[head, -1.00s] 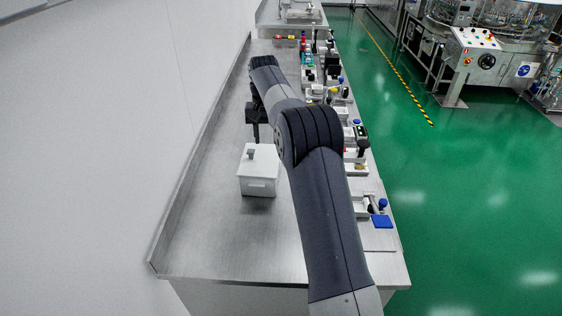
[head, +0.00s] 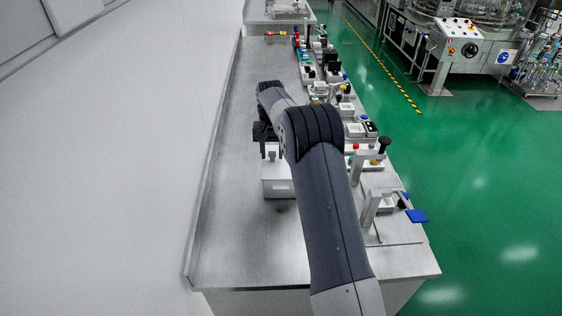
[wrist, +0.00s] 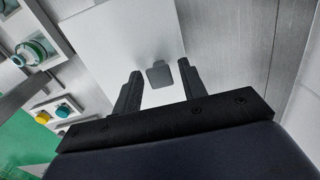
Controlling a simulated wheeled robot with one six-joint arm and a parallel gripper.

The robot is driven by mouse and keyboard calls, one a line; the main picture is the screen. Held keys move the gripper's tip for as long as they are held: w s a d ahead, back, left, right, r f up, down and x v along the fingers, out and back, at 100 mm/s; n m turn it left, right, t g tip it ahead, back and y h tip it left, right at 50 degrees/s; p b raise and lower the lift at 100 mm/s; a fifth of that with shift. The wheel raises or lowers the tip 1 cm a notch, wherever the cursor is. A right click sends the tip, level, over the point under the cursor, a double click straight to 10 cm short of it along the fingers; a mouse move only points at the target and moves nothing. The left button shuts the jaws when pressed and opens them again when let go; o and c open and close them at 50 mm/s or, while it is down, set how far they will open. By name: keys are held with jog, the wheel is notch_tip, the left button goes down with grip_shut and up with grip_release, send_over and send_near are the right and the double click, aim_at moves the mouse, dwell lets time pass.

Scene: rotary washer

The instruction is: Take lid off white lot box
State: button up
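The white lot box (head: 278,187) stands on the steel bench, partly hidden behind my arm in the head view. Its lid (wrist: 120,35) is on it and fills the upper middle of the wrist view. A small grey knob (wrist: 159,74) stands up from the lid. My gripper (wrist: 158,82) is open, with one dark finger on each side of the knob, and the knob shows between the fingertips. I cannot tell whether either finger touches it. In the head view my gripper (head: 264,136) is just above and behind the box.
The steel bench (head: 235,240) is clear to the left of the box and in front of it. Several fixtures with coloured buttons (head: 362,130) line its right edge. A clamp-like stand with a blue pad (head: 417,216) is at the right front. A wall runs along the left.

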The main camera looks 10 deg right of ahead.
jog(key=shift+c, duration=0.4)
grip_shut()
jog(key=shift+r, duration=0.15)
